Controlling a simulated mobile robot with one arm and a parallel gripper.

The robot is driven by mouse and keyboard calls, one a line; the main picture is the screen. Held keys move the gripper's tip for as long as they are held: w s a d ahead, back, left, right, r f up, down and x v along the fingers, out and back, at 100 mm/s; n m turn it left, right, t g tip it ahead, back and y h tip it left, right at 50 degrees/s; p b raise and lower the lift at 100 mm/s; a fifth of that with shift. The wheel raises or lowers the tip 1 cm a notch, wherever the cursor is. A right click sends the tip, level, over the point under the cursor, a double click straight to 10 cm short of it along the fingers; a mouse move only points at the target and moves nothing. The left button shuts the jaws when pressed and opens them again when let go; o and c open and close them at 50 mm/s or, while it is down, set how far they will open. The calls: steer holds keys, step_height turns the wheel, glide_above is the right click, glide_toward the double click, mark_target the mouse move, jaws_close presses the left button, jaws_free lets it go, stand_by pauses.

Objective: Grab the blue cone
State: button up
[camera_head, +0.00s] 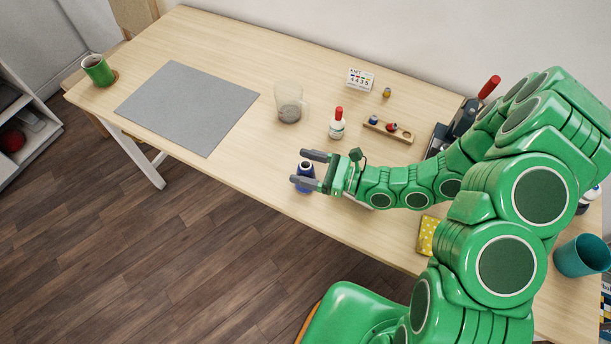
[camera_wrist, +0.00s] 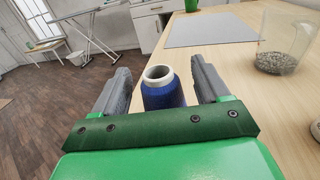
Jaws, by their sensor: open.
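The blue cone (camera_head: 304,184) is a blue thread cone with a pale, hollow top, standing upright near the front edge of the wooden table. In the wrist view the blue cone (camera_wrist: 162,94) sits between the two grey fingers. My gripper (camera_head: 304,169) is open, with one finger on either side of the cone. In the wrist view my gripper (camera_wrist: 160,85) shows a small gap beside the cone on each side. The lower part of the cone is hidden by the near finger in the head view and by my gripper's body in the wrist view.
A glass jar (camera_head: 289,104), a red-capped bottle (camera_head: 337,124) and a wooden holder (camera_head: 388,130) stand farther back on the table (camera_head: 240,165). A grey mat (camera_head: 187,105) lies to the left. A yellow dotted pad (camera_head: 427,235) lies near my arm.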

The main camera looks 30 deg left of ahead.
steer(key=shift+s+a, duration=0.15)
steer(key=shift+a, duration=0.8)
steer(key=shift+c, duration=0.4)
steer(key=c, duration=1.3)
steer(key=shift+r, duration=0.1)
steer(key=shift+r, duration=4.85)
